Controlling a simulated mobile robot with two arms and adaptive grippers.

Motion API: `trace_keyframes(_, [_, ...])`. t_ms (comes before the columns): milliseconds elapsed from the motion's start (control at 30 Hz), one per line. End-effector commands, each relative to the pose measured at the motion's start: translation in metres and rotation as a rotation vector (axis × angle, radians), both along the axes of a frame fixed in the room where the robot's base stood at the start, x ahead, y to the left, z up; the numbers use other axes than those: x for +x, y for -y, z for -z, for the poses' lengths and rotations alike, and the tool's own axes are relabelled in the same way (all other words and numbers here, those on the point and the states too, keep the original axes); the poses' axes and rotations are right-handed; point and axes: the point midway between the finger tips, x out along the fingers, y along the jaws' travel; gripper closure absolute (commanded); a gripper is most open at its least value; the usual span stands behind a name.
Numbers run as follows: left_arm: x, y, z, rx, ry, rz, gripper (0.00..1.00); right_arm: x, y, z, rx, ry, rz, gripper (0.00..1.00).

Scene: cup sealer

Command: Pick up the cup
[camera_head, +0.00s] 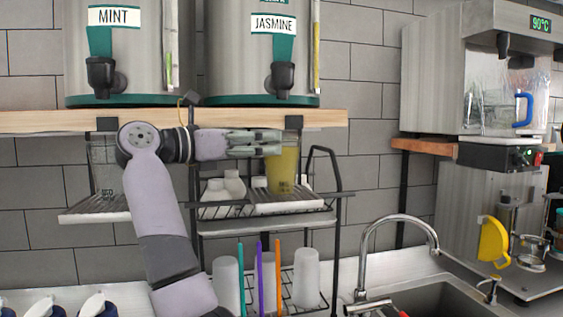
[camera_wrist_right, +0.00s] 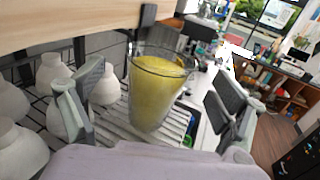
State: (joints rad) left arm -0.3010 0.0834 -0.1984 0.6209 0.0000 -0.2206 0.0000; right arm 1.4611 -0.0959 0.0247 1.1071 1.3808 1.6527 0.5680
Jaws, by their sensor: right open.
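A clear cup with yellow drink (camera_head: 284,172) stands upright on the right part of a wire shelf, on a white slatted tray (camera_head: 290,206). My right gripper (camera_head: 268,143) reaches in from the left at the height of the cup's upper part. In the right wrist view, the cup (camera_wrist_right: 155,98) stands ahead, between the two spread fingers, with gaps on both sides. The right gripper is open and empty. An empty clear cup (camera_head: 103,155) stands on the left part of the shelf, partly behind my arm. My left gripper is not in view.
A wooden shelf (camera_head: 225,121) with mint and jasmine dispensers runs just above the gripper. White bottles (camera_head: 232,184) stand left of the yellow cup. Below are white cups (camera_head: 306,278) and coloured straws (camera_head: 260,275). A faucet (camera_head: 400,220) and sink lie at right.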

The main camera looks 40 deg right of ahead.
Motion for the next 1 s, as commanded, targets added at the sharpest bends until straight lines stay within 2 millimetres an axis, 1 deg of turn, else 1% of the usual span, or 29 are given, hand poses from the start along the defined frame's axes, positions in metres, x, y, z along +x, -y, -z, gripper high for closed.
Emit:
trace_keyframes(33, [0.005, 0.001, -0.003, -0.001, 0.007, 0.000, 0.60, -0.001, 0.005, -0.001, -0.001, 0.001, 0.002, 0.10])
trace_keyframes(133, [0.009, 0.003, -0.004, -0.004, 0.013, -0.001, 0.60, -0.001, 0.010, -0.001, -0.001, 0.001, 0.000, 0.10])
trace_keyframes(267, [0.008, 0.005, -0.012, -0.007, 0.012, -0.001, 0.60, -0.003, 0.022, -0.003, -0.002, 0.000, 0.003, 0.10])
trace_keyframes(400, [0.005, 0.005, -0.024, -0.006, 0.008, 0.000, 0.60, -0.006, 0.045, -0.005, -0.003, 0.000, 0.004, 0.10])
trace_keyframes(533, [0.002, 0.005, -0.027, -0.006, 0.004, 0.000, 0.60, -0.008, 0.058, -0.002, -0.001, 0.000, 0.002, 0.10])
trace_keyframes(633, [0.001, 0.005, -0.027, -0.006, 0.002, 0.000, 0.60, -0.008, 0.062, -0.001, -0.001, 0.000, 0.000, 0.10])
trace_keyframes(833, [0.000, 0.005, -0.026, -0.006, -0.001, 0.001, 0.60, -0.007, 0.062, 0.000, -0.001, 0.000, 0.000, 0.10])
trace_keyframes(1000, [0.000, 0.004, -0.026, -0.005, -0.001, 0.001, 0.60, -0.007, 0.062, -0.001, -0.001, 0.001, 0.000, 0.22])
